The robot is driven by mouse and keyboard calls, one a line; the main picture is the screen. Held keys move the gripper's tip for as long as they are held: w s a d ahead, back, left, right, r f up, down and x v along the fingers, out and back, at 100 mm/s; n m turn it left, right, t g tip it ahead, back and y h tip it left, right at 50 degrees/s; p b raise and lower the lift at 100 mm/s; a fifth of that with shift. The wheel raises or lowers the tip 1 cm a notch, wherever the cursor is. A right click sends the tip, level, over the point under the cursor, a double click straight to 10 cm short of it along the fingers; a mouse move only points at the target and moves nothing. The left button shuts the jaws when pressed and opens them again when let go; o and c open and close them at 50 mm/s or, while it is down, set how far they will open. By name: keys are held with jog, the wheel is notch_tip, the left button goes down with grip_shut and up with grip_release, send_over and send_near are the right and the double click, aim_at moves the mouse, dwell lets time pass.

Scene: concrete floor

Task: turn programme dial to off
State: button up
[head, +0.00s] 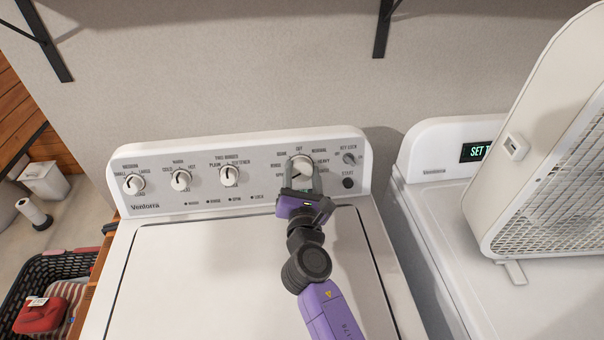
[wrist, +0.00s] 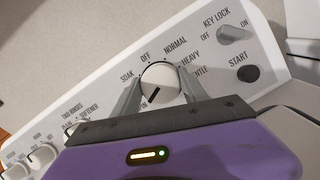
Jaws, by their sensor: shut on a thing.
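The programme dial (head: 301,161) is the large white knob at the right of the washer's control panel (head: 256,150). Labels around it include OFF at the top, SOAK, NORMAL and HEAVY. In the wrist view the dial (wrist: 161,78) has a dark pointer mark on its lower-left part, facing away from OFF. My gripper (head: 302,170) is shut on the dial, with one grey finger on each side. The wrist view shows the same hold of my gripper (wrist: 159,85); the dial's lower edge and some labels are hidden.
A key-lock knob (head: 349,158) and a dark START button (head: 348,183) sit close to the right of the dial. Three smaller dials line the panel's left. A white fan-like appliance (head: 550,150) stands on the neighbouring machine (head: 450,215). The washer lid (head: 200,265) is clear.

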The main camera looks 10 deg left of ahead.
jog(key=m+h+b, duration=0.1)
jog(key=m, duration=0.2)
jog(key=m+h, duration=0.1)
jog(key=m, duration=0.3)
jog(key=shift+g+h+b, duration=0.3)
jog(key=shift+g+b, duration=0.1)
jog(key=m, duration=0.3)
jog(key=m+g+h, duration=0.1)
jog(key=m, duration=0.2)
jog(key=shift+g, duration=0.3)
jog(key=m, duration=0.2)
jog(key=m+g, duration=0.1)
jog(key=m, duration=0.2)
jog(key=shift+g, duration=0.3)
jog(key=m+g, duration=0.1)
jog(key=m, duration=0.1)
jog(key=m+p, duration=0.1)
jog(key=m, duration=0.2)
jog(key=shift+m+g+y+p, duration=0.3)
jog(key=shift+g, duration=0.1)
jog(key=o, duration=1.4)
jog(key=shift+s, duration=0.1)
